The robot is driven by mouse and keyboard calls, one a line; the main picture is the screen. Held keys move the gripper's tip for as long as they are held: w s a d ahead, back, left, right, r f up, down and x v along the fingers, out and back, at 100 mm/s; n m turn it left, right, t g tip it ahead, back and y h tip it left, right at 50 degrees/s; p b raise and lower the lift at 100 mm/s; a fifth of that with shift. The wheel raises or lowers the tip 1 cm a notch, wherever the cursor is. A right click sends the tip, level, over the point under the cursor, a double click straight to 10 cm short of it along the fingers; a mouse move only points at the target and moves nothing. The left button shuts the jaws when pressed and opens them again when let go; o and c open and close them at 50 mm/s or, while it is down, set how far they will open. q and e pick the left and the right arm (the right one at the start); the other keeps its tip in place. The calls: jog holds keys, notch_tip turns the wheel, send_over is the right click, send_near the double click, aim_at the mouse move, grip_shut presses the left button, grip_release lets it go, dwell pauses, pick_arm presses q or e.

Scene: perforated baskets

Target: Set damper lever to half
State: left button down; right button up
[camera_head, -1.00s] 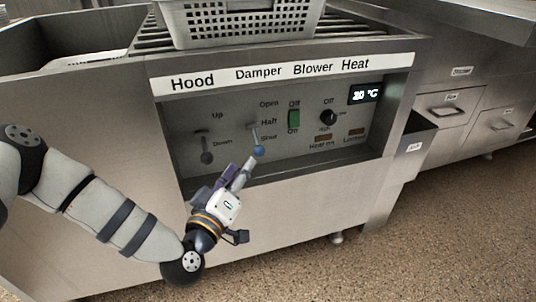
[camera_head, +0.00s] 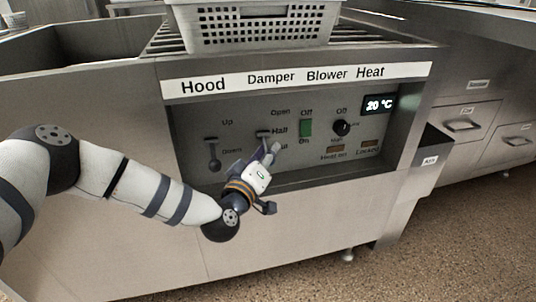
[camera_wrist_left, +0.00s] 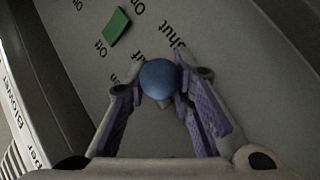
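The damper lever (camera_head: 263,134) is on the recessed control panel under the word Damper, beside the labels Open, Half and Shut. Its lower end is hidden by my gripper in the head view, where the lever points down toward Shut. Its round blue knob (camera_wrist_left: 158,78) shows in the left wrist view, between my two finger pads. My left gripper (camera_head: 270,152) is at the lever's lower end; its fingers appear closed against both sides of the knob. It partly covers the Shut label. My right gripper is not in view.
The hood lever (camera_head: 214,156) is to the left, pointing down. The green blower switch (camera_head: 306,128) and black heat knob (camera_head: 341,127) are to the right. A display (camera_head: 379,104) reads 20 °C. A perforated basket (camera_head: 262,24) stands above on a rack.

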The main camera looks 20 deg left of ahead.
pick_arm(q)
jog(key=shift+s+d+r+n+g+p, duration=0.1)
jog(key=shift+r+n+g+p, duration=0.3)
jog(key=shift+p, duration=0.5)
jog(key=g+p, duration=0.1)
jog(key=p, duration=0.1)
jog(key=r+n+g+p, duration=0.1)
jog(key=p, duration=0.1)
jog(key=shift+s+d+r, duration=0.15)
jog(key=shift+r, duration=0.1)
jog(key=shift+r+n+g+p, duration=0.2)
jog(key=shift+n+g+p, duration=0.3)
jog(key=shift+p, duration=0.65)
jog(key=shift+s+g+h+p, duration=0.1)
jog(key=shift+g+h+p, duration=0.2)
jog(key=shift+g+p, duration=0.1)
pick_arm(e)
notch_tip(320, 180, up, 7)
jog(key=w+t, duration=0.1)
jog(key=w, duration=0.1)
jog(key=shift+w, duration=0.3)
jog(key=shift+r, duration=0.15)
pick_arm(q)
jog(key=c, duration=1.5)
grip_release()
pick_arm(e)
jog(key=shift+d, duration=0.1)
